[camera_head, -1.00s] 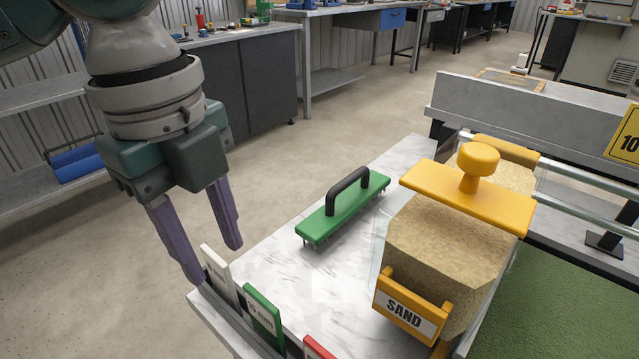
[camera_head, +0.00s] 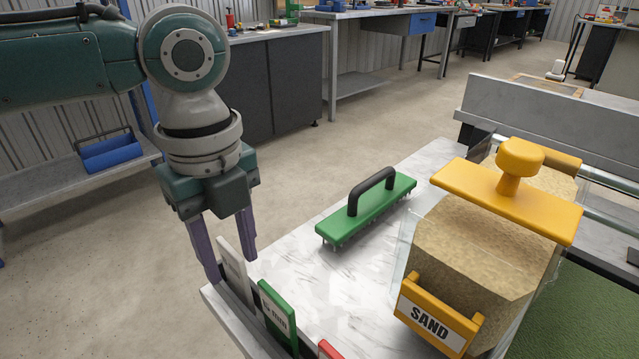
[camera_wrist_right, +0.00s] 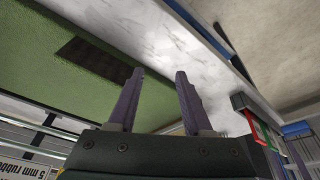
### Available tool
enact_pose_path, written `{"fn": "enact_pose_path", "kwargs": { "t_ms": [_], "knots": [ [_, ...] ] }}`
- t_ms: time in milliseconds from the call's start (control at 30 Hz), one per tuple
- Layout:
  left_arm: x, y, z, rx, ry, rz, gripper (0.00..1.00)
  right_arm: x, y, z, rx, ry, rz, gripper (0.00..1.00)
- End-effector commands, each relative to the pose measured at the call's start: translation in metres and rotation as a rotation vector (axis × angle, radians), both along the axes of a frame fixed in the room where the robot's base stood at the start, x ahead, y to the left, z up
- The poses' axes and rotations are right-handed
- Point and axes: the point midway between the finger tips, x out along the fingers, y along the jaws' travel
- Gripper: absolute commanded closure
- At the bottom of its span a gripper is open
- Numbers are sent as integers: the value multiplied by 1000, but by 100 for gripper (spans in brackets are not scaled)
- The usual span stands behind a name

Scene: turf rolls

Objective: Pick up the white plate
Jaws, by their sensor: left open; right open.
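The white plate (camera_head: 232,266) stands upright in a rack at the left edge of the marble-topped table, left of a green plate (camera_head: 277,315). My left gripper (camera_head: 229,268) points down at it, with one purple finger on each side in the head view. The jaws are open, and I cannot tell whether either finger touches the plate. My right gripper (camera_wrist_right: 158,85) is open and empty in the right wrist view, above the green turf and marble surface. The right gripper is not in the head view.
A green spiked block with a black handle (camera_head: 367,207) lies on the marble top (camera_head: 345,282). A sand block labelled SAND (camera_head: 475,255) with a yellow knobbed bar (camera_head: 507,200) stands at the right. Part of a red plate (camera_head: 329,350) shows at the bottom. Green turf (camera_head: 577,315) lies at the right.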

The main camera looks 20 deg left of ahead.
Motion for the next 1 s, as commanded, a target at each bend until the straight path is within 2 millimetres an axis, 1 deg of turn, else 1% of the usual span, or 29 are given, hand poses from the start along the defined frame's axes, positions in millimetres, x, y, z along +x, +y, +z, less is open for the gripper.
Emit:
{"fn": "enact_pose_path", "kwargs": {
  "t_ms": [233, 600, 633, 1000],
  "knots": [
    [0, 0, -1, 0, -1, 0, 56, 0, 0, 0, 0, 0, 0, 50],
    [0, 0, -1, 0, -1, 0, 98, 0, 0, 0, 0, 0, 0, 50],
    [0, 0, -1, 0, -1, 0, 100, 0, 0, 0, 1, 1, 0, 50],
    [0, 0, -1, 0, -1, 0, 100, 0, 1, 0, 2, 0, -1, 50]
  ]
}}
